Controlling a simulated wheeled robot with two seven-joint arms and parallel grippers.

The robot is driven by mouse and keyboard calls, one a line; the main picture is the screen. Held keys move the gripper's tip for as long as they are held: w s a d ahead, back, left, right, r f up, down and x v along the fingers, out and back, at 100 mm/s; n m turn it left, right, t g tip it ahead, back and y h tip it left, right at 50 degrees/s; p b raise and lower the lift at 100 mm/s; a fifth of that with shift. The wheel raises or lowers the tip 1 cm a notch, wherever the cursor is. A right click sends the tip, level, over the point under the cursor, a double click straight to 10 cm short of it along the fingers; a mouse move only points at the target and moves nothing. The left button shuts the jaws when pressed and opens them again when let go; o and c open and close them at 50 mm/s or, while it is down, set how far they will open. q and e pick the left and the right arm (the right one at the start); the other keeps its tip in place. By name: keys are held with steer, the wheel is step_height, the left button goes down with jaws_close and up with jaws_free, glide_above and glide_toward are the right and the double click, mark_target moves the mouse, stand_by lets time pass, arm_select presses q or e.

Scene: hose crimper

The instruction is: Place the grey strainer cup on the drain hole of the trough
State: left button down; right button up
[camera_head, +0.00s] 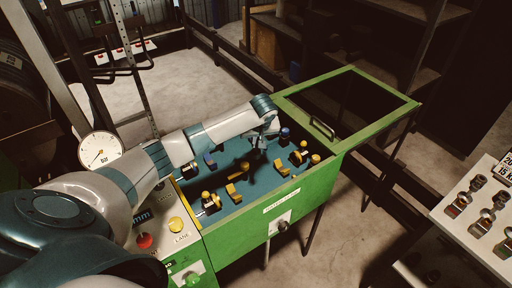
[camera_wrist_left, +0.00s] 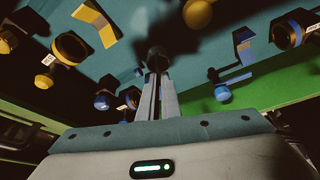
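The trough (camera_head: 267,208) has a green outer wall and a dark teal floor. My left gripper (camera_head: 261,143) reaches down into it near the middle. In the left wrist view my left gripper's fingers (camera_wrist_left: 158,78) lie close together. A dark round thing (camera_wrist_left: 157,58) shows at their tips. I cannot tell whether it is the grey strainer cup or the drain hole, nor whether it is held. No other grey cup can be made out. My right gripper is not in view.
Several yellow and blue fittings, such as a yellow bracket (camera_head: 233,193) and a blue knob (camera_head: 285,133), sit around the gripper in the trough. A green-framed dark panel (camera_head: 345,100) adjoins its far right end. A dial gauge (camera_head: 99,151) stands at the left. A white board with fittings (camera_head: 477,215) is at right.

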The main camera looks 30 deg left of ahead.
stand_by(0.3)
arm_select(q)
steer(key=shift+f, duration=0.25)
step_height(320, 180, down, 3)
steer(key=shift+f+p, duration=0.2)
steer(key=shift+p, duration=0.7)
steer(key=shift+f, duration=0.25)
steer(key=c, duration=2)
jaws_free()
steer(key=shift+r, duration=0.1)
